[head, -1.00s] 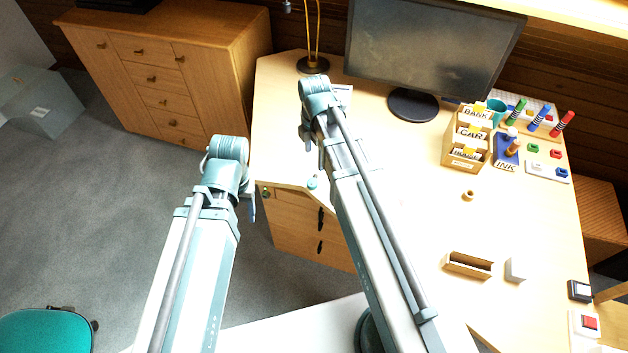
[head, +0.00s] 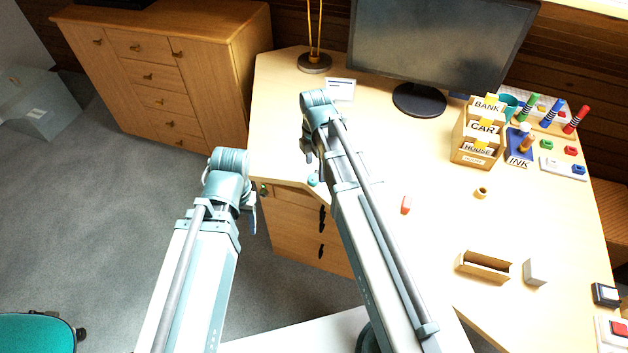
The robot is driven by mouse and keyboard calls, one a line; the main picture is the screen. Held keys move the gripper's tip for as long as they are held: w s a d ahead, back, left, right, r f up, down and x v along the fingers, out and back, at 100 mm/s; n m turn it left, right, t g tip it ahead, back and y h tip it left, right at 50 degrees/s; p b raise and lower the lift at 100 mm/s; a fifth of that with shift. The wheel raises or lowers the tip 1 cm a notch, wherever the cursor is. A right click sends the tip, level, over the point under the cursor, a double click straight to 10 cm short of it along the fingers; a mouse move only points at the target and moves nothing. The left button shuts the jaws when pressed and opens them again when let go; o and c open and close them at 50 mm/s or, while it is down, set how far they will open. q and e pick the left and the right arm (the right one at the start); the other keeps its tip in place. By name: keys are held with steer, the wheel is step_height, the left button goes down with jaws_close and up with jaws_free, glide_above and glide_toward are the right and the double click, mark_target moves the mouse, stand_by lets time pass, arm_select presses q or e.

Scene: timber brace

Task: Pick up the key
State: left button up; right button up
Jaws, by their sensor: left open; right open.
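No key can be made out for certain. A small teal round piece (head: 313,180) lies at the desk's front left edge, just below my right gripper; it is too small to tell whether it is the key. A small greenish fitting (head: 264,190) shows at the top of the drawer front. My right gripper (head: 308,152) is open and points down above the desk's left part, with nothing seen in it. My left gripper (head: 251,208) is open and empty in front of the drawer unit's left side, its fingers partly hidden by its wrist.
The desk (head: 430,170) holds a monitor (head: 440,50), a lamp (head: 314,62), a white card (head: 341,89), a card box (head: 478,145), an ink pad (head: 521,146), an open wooden box (head: 484,266) and a red piece (head: 406,204) beside my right arm. The desk's middle is fairly clear.

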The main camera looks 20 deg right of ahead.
mark_target(314, 178)
steer(key=f+b, duration=0.5)
steer(key=shift+w+a+f, duration=0.1)
steer(key=shift+w+a, duration=0.05)
steer(key=shift+w, duration=0.15)
arm_select(q)
step_height(314, 178, down, 5)
arm_select(e)
steer(key=shift+c, duration=0.3)
jaws_close()
steer(key=shift+r, duration=0.2)
